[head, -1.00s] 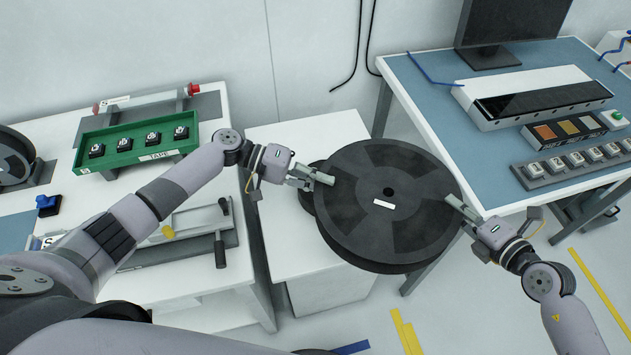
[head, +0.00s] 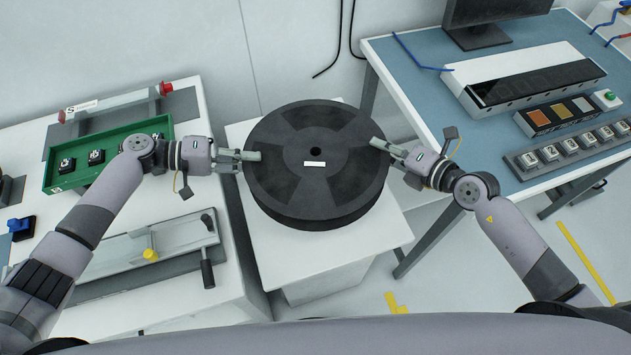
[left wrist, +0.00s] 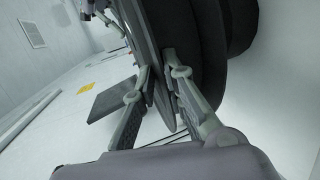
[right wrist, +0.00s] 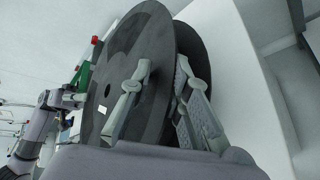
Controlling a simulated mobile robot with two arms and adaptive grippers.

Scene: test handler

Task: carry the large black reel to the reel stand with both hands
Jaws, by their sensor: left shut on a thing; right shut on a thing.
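The large black reel (head: 290,185) is held flat, with a white label on its top, above a white cabinet. My left gripper (head: 243,156) is shut on its left rim. My right gripper (head: 382,147) is shut on its right rim. In the left wrist view the fingers (left wrist: 165,75) pinch the edge of a flange of the reel (left wrist: 208,50). In the right wrist view the fingers (right wrist: 160,75) straddle a flange of the reel (right wrist: 120,70). I cannot make out a reel stand for certain; only a dark part shows at the far left edge.
The white cabinet (head: 370,235) is under the reel. A left bench holds a green tray (head: 110,150) and a lever fixture (head: 150,250). A right workbench (head: 420,75) with a blue top carries a monitor (head: 495,12) and button boxes. Yellow tape marks the floor at right.

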